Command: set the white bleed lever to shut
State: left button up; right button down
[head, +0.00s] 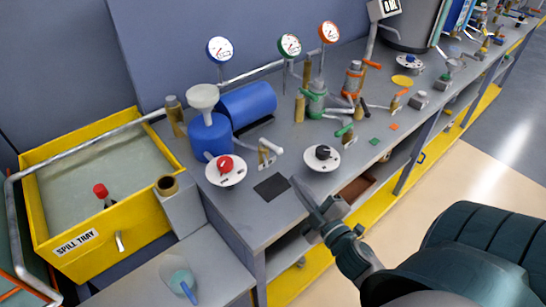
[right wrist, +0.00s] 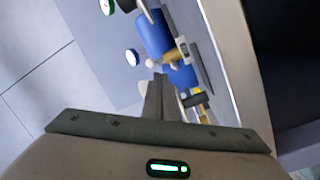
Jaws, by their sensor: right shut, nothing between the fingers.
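The white bleed lever (head: 271,146) sits on a small valve on the grey bench, right of the blue jug (head: 210,134) and behind the dark square pad. It slants down to the right in the head view. Its exact setting is too small to read. My right gripper (head: 297,184) is shut and empty over the bench's front edge, in front of and to the right of the lever, apart from it. In the right wrist view the shut fingers (right wrist: 158,80) point toward the blue vessels; I cannot clearly pick out the lever there. My left gripper is not in view.
A red knob (head: 225,163) and a black knob (head: 322,152) on white discs flank the lever. A green lever (head: 345,130) and an orange lever (head: 404,92) stand further right. The yellow spill tray (head: 60,205) is at left. A dark pad (head: 271,187) lies flat nearby.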

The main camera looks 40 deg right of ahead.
jog(key=a+n, duration=0.1)
jog(key=n, duration=0.1)
jog(key=a+n, duration=0.1)
jog(key=n, duration=0.2)
jog(key=a+n+y, duration=0.1)
jog(key=n, duration=0.2)
jog(key=shift+s+a+r+p, duration=0.15)
jog(key=shift+s+a+p, duration=0.05)
jog(key=shift+a+p, duration=0.2)
jog(key=shift+a+n, duration=0.4)
jog(key=shift+n, duration=0.7)
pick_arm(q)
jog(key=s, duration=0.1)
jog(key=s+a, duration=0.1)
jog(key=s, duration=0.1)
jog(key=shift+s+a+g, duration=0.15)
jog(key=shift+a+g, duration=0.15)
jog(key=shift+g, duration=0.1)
